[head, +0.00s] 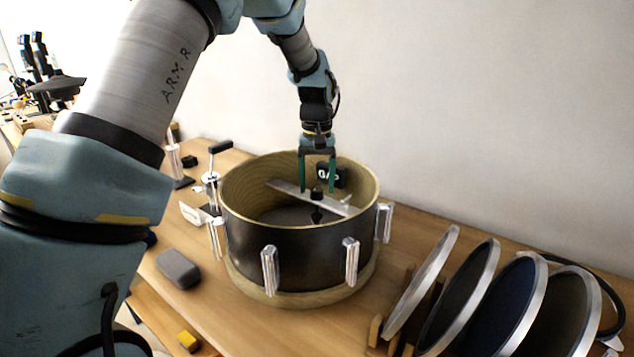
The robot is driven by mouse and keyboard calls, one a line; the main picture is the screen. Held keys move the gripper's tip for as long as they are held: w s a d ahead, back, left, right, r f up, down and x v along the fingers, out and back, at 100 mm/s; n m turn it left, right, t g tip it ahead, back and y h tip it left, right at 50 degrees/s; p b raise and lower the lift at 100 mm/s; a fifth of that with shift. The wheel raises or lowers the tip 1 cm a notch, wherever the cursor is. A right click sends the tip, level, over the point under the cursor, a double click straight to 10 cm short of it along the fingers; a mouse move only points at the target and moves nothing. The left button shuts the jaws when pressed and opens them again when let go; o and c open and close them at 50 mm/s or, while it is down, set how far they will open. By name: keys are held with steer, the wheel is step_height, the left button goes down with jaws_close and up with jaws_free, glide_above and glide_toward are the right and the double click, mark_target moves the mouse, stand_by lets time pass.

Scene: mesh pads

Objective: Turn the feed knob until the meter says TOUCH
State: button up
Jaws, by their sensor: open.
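The meter (337,177) is a small black box inside the drum shell, and its white letters appear to read GAP. The feed knob (317,194) is a small black knob on a pale metal bar (290,188) that lies across the inside of the shell. My gripper (318,188) points straight down with its two green fingers apart. The fingertips are at about the knob's height in the picture, one on each side of it. I cannot tell whether they touch it. Part of the meter is behind the right finger.
The dark drum shell (305,258) with a wooden rim and silver lugs stands on the wooden table (210,310). Several round framed heads (478,290) stand in a rack at right. A grey block (178,268) and a T-handled tool (212,178) are at left.

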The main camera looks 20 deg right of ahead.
steer(key=shift+f, duration=0.45)
steer(key=shift+c, duration=0.3)
jaws_close()
